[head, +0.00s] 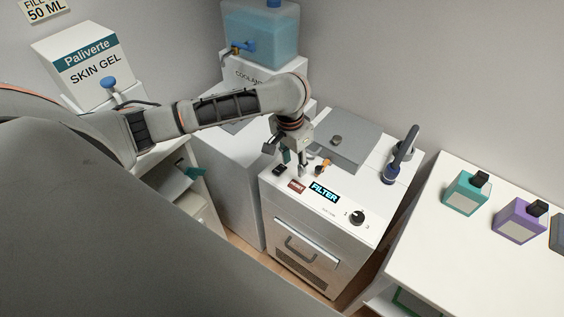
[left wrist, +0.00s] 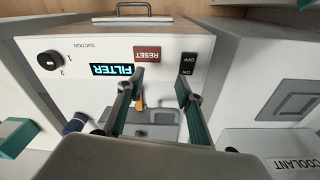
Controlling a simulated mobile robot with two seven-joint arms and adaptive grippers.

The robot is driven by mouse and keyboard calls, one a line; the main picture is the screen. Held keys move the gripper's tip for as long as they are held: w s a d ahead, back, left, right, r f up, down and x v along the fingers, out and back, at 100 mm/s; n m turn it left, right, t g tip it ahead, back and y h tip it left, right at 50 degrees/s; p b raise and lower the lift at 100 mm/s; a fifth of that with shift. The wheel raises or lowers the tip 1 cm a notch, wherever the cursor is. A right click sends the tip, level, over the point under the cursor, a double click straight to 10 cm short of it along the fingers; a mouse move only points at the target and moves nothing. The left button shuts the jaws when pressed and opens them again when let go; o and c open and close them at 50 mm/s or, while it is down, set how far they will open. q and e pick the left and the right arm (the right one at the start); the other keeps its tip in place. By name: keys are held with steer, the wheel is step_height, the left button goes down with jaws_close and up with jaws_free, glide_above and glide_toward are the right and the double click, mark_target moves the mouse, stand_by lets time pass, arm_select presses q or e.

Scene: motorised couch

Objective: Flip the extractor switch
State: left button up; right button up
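The extractor is a white cabinet (head: 318,252) with a sloped control panel, a FILTER label and a drawer handle on its front. Its small black switch (head: 280,169) is at the panel's left end. In the left wrist view the switch (left wrist: 187,64) carries OFF and ON markings; its rocker position is too small to tell. My left gripper (head: 294,157) points down just behind the switch. In the left wrist view its fingers (left wrist: 160,78) are apart with nothing held. One fingertip is close to the switch in that picture; I cannot tell whether it touches. My right gripper is not in view.
A red RESET button (head: 297,185), an orange part (head: 322,167) and a suction knob (head: 357,217) are close by. A dark hose (head: 403,153) stands at the right. A coolant tank (head: 262,38) is behind. Bottles (head: 466,193) stand on the right table.

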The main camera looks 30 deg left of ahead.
mark_target(281, 167)
arm_select(q)
steer(key=a+r, duration=0.1)
steer(key=a+r+n, duration=0.1)
steer(key=a, duration=0.1)
steer(key=w+a+r+n+g, duration=0.1)
steer(key=a, duration=0.1)
steer(key=shift+f, duration=3.75)
jaws_close()
